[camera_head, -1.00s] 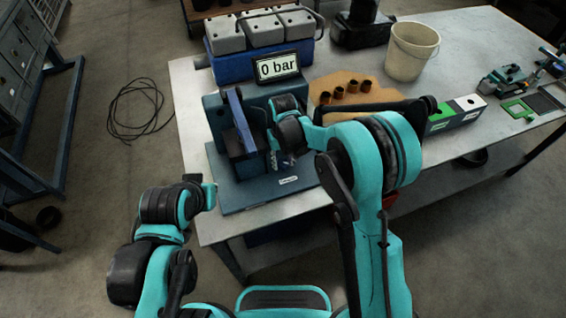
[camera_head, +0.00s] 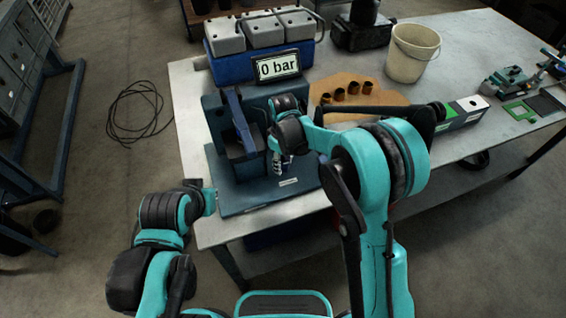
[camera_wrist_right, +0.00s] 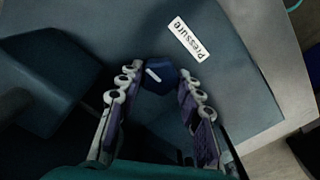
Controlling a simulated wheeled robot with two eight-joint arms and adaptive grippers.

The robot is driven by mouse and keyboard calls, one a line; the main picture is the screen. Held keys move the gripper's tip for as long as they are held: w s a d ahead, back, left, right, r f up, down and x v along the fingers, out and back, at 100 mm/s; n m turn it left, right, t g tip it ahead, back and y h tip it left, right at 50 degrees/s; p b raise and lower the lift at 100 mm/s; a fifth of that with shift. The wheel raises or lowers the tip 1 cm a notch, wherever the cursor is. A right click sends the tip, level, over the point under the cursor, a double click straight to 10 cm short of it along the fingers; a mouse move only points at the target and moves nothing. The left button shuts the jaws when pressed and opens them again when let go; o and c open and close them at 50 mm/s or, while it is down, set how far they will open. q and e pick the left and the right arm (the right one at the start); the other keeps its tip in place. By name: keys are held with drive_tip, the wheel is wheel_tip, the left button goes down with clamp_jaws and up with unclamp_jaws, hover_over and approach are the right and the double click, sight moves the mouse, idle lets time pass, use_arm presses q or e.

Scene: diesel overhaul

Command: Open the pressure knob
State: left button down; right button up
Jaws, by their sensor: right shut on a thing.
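The pressure knob (camera_wrist_right: 158,76) is a small dark blue knob with a white mark on top, next to a white label reading "Pressure" (camera_wrist_right: 189,39) in the right wrist view. My right gripper (camera_wrist_right: 160,82) is shut on this knob, with a finger on each side of it. In the head view my right gripper (camera_head: 280,164) points down at the blue test stand (camera_head: 231,196), and the knob is hidden there.
The stand's upright block and lever (camera_head: 240,121) rise just left of my right gripper. A blue crate (camera_head: 228,70) with grey units is behind. Brown rings on cardboard (camera_head: 323,87), a white bucket (camera_head: 413,53) and a long box (camera_head: 465,112) lie to the right.

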sight(283, 164)
idle(0.4)
drive_tip(key=o, duration=1.1)
drive_tip(key=shift+o, duration=0.2)
drive_tip(key=shift+r, duration=0.1)
wheel_tip(283, 164, up, 12)
